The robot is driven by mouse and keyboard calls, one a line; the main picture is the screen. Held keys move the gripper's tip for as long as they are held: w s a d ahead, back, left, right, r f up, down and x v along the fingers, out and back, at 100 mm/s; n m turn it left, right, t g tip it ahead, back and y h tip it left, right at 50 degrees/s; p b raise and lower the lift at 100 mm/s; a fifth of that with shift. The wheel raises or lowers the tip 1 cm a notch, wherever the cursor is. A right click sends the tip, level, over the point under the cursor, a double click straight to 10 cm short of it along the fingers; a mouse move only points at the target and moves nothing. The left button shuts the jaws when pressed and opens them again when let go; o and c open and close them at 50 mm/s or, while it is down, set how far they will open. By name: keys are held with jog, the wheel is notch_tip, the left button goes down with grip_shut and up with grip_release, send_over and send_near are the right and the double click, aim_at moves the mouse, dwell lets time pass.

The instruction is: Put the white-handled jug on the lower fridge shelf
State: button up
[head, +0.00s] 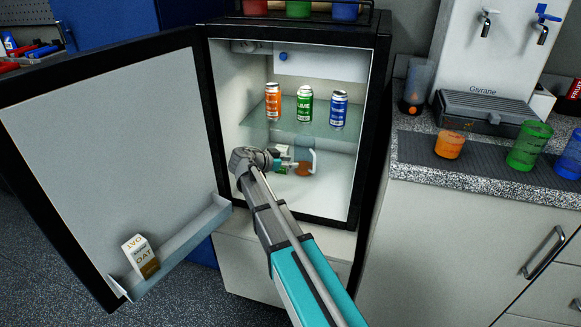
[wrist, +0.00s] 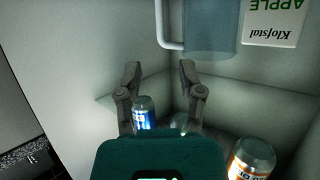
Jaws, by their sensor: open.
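The white-handled jug (wrist: 212,32) stands on the lower level of the open fridge, seen as a grey-blue see-through body in the wrist view. Its white handle (head: 313,161) also shows in the head view, just right of my gripper. My gripper (wrist: 160,73) is open and empty, with its fingers inside the lower fridge space. The handle lies just beyond the fingertips, apart from them as far as I can tell. In the head view my gripper (head: 288,164) and wrist partly hide the jug. The lower fridge shelf (head: 326,199) is the pale floor below the glass shelf.
An apple carton (wrist: 272,22) stands beside the jug. Orange, green and blue cans (head: 304,104) stand on the glass shelf (head: 260,122) above my gripper. The fridge door (head: 110,150) is open at left, with an oat carton (head: 140,256) in its rack. A counter is at right.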

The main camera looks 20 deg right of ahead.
jog(key=s+a+f+n+g+y, duration=0.1)
jog(key=s+f+n+y, duration=0.2)
jog(key=s, duration=0.3)
jog(key=s+a+f+n+g+y, duration=0.1)
jog(key=s+f+n+y, duration=0.2)
jog(key=s, duration=0.3)
jog(key=s+a+f+n+g+y, duration=0.1)
jog(key=s+f+n+y, duration=0.1)
jog(key=s, duration=0.4)
jog(key=shift+s+a+f+n+y, duration=0.1)
jog(key=shift+a+f+n+y, duration=0.1)
jog(key=shift+f+n, duration=0.35)
jog(key=shift+s+a+f+n+y, duration=0.1)
jog(key=shift+a+f+n+y, duration=0.1)
jog(key=shift+f+n, duration=0.3)
jog(key=s+a+f+n+g+y, duration=0.1)
jog(key=s+a+n+y, duration=0.3)
jog(key=s, duration=0.3)
jog(key=shift+a+f+n, duration=0.2)
jog(key=shift+a+n, duration=0.15)
jog(key=shift+w+a, duration=0.1)
